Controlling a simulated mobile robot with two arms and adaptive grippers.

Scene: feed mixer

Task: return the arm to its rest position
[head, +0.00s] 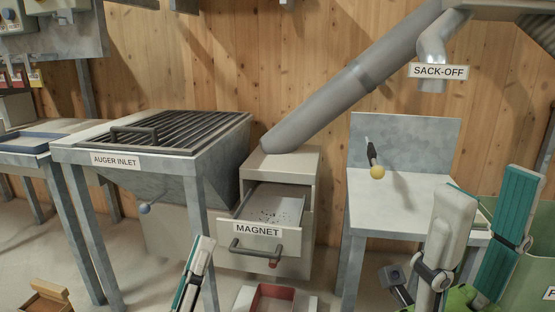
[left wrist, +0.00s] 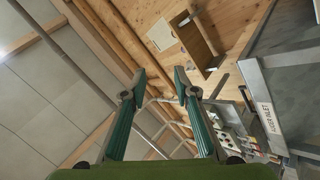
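My left gripper (head: 203,248) shows at the bottom of the head view, left of centre, with only a finger and its teal pad in sight.
The magnet drawer (head: 249,250) is pulled out, with dark specks inside. The auger inlet (head: 118,161) stands left, its sign also in the left wrist view (left wrist: 268,119). The sack-off bench (head: 400,205) and a green bin (head: 532,275) are right. A red tray (head: 272,291) lies low.

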